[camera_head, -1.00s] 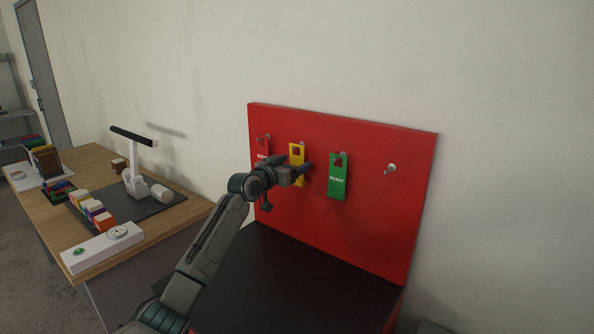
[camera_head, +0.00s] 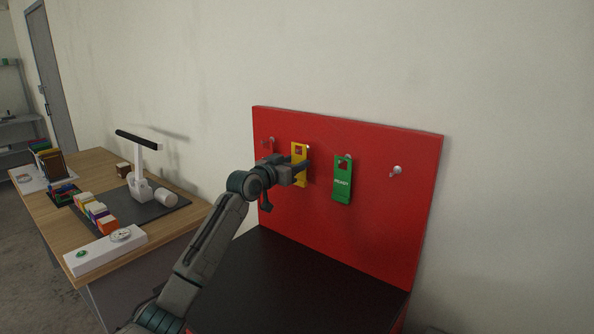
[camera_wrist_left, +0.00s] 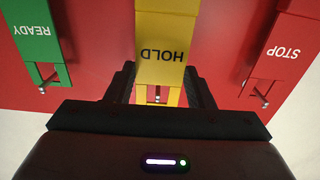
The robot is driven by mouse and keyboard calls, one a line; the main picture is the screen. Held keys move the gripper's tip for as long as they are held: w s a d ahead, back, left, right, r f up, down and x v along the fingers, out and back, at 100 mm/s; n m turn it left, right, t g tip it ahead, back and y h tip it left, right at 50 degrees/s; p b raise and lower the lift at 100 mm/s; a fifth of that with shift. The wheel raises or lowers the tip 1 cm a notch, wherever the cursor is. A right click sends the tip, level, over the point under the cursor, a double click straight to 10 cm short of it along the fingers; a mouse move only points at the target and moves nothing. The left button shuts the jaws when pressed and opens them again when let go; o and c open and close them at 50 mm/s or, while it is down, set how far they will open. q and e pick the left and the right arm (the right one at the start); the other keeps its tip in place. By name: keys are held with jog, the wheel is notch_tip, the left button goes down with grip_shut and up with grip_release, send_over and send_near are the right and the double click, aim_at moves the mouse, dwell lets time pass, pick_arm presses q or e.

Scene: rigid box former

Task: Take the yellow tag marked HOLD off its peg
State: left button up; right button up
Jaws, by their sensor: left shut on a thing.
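The yellow tag marked HOLD (camera_head: 299,152) hangs at its peg on the red board (camera_head: 375,215), between a red tag and a green tag. My left gripper (camera_head: 304,170) is at the tag in the head view and hides part of it. In the left wrist view the yellow tag (camera_wrist_left: 165,50) lies between the two dark fingers of the left gripper (camera_wrist_left: 160,88), which is shut on it. The peg (camera_wrist_left: 157,97) shows in the tag's opening in that view. My right gripper is not in view.
The green READY tag (camera_head: 342,182) hangs to the right, and the red STOP tag (camera_wrist_left: 287,48) hangs on the other side. A bare peg (camera_head: 397,170) is at the board's right. A wooden desk (camera_head: 95,160) with a lamp (camera_head: 140,170) stands at left.

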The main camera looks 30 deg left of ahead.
pick_arm(q)
jog(key=s+a+b, duration=0.1)
jog(key=s+b, duration=0.9)
jog(key=s, duration=0.6)
jog(key=shift+s+a+b, duration=0.15)
jog(key=shift+s+b, duration=0.2)
jog(key=shift+s, duration=0.05)
